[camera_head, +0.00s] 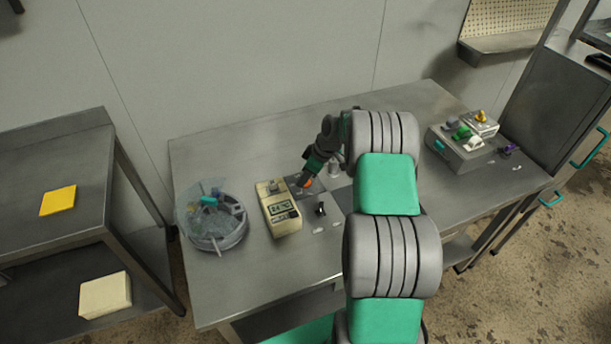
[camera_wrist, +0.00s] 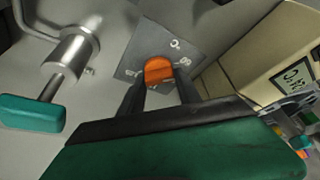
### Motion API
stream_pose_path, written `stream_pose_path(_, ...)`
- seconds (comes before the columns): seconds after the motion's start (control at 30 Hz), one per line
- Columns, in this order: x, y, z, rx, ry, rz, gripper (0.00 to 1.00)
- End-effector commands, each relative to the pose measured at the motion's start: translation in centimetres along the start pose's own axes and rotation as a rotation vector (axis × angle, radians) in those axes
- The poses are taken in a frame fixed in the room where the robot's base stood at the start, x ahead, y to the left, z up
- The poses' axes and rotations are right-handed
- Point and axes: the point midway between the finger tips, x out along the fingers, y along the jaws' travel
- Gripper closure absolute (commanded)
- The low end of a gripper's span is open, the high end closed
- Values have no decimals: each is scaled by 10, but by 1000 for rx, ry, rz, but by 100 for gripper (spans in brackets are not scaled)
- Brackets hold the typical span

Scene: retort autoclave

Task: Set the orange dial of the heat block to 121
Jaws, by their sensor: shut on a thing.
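In the head view the orange dial (camera_head: 307,182) shows small at the tip of my arm. My gripper (camera_wrist: 160,88) is shut on the dial, one dark finger on each side of it. It also shows in the head view (camera_head: 309,178), reaching down to the table from the right. The beige heat block (camera_head: 278,208) with a display stands just left of the dial, and its side and display (camera_wrist: 296,80) show in the wrist view. I cannot read the dial's setting.
A metal fitting with a teal handle (camera_wrist: 32,113) is close to the gripper in the wrist view. A round clear-lidded vessel (camera_head: 218,222) stands at the table's left. A small black knob (camera_head: 320,209) is in front of the dial. A grey box with coloured knobs (camera_head: 458,150) stands right.

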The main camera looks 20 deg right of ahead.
Motion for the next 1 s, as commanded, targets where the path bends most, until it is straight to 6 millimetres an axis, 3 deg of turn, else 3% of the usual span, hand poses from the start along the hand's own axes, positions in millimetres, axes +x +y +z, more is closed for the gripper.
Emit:
stream_pose_path(0.13, 0, 0, 0, 0, 0, 0, 100)
stream_pose_path(0.57, 1, -1, 0, 69, 0, 29, 100)
stream_pose_path(1.0, 3, -2, 0, 391, 1, 164, 100)
